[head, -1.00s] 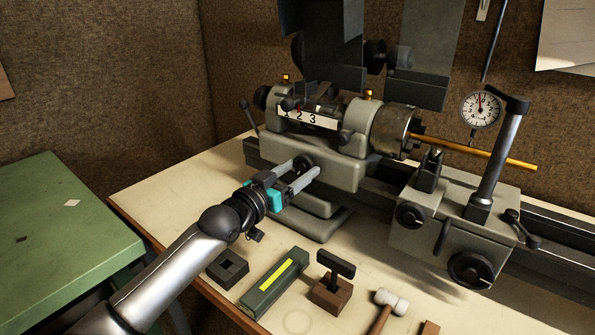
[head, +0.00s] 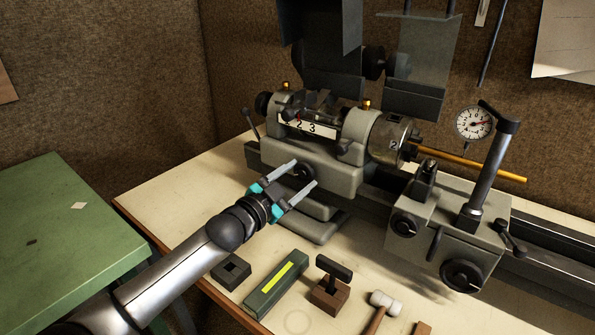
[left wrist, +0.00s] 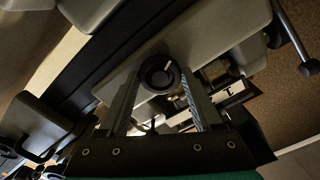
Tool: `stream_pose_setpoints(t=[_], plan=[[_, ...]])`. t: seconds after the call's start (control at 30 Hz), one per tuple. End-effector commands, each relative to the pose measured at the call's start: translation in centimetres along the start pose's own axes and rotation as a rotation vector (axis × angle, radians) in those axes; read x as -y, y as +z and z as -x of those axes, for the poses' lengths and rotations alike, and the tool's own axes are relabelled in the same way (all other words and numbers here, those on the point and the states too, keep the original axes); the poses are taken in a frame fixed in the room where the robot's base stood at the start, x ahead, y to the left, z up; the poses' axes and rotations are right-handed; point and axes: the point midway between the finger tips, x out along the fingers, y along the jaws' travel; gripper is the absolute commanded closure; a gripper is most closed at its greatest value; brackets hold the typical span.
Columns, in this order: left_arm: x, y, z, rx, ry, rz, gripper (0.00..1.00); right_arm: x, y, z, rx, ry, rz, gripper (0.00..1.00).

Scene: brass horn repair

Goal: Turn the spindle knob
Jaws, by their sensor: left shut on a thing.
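The spindle knob (head: 304,171) is a dark round knob on the front of the grey headstock. It also shows in the left wrist view (left wrist: 157,74), with a pale mark on its face. My left gripper (head: 306,173) reaches it from the front left and is shut on it, one finger on each side. In the left wrist view the two fingers (left wrist: 162,88) flank the knob, and their exact contact is hard to see. The chuck (head: 391,138) shows a number 2 and holds a brass rod (head: 475,167). My right gripper is not in view.
A dial gauge (head: 474,123) hangs by the rod, near an upright post (head: 492,170) on the carriage (head: 440,235). A green box (head: 275,285), a dark block with a socket (head: 231,271), a T-handled tool (head: 331,287) and a mallet (head: 383,306) lie on the bench in front.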

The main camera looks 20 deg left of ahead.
Motion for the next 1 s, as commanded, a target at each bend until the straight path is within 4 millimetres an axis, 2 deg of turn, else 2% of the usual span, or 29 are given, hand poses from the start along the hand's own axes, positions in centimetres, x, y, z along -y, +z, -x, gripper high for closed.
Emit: stream_pose_setpoints(t=[0.2,0.5,1.0], plan=[[0.0,-0.1,0.0,0.001,0.001,-0.181,0.9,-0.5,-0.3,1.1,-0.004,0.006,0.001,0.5],[0.0,0.0,0.0,0.0,0.001,-0.351,0.9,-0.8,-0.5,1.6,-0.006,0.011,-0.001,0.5],[-0.1,0.1,0.0,0.001,0.001,-0.423,0.9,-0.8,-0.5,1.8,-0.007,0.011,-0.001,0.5]])
